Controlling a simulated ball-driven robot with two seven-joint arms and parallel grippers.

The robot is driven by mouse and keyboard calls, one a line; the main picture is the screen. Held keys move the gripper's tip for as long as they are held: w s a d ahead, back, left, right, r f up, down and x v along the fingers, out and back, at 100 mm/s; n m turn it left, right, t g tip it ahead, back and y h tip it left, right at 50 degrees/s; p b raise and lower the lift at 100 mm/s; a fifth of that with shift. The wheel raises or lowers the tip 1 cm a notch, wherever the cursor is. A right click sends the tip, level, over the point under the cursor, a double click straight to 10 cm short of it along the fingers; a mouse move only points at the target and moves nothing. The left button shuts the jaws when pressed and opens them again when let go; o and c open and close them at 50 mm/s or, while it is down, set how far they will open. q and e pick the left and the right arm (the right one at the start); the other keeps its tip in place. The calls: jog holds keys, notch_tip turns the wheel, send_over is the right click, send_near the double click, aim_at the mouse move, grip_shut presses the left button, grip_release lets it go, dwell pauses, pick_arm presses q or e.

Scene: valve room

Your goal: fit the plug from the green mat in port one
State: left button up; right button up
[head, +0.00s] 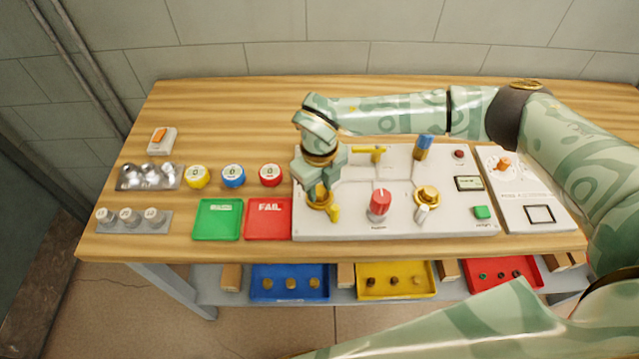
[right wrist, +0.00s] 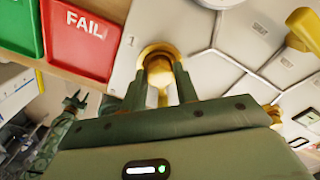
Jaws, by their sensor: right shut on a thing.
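My right gripper (head: 320,192) points down over the left brass port on the white panel (head: 350,229). In the right wrist view its fingers (right wrist: 160,98) are shut on a brass plug (right wrist: 157,80). The plug is at the brass port ring (right wrist: 153,52); how deep it sits is hidden. The green mat (head: 217,219) is empty. In the right wrist view my left gripper (right wrist: 75,103) shows small and dark at the left; its jaw opening is unclear.
Close around the right gripper are a yellow lever (head: 335,213) and a red knob (head: 380,203). A red FAIL mat (head: 268,219) lies to the left. Another brass port (head: 427,195) and a blue-topped lever (head: 423,146) stand to the right. The wood behind the panel is clear.

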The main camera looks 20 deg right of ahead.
jog(key=o, duration=1.1)
jog(key=shift+o, duration=0.2)
jog(key=shift+r+p, duration=3.2)
jog(key=shift+r, duration=0.85)
jog(key=shift+f, duration=0.1)
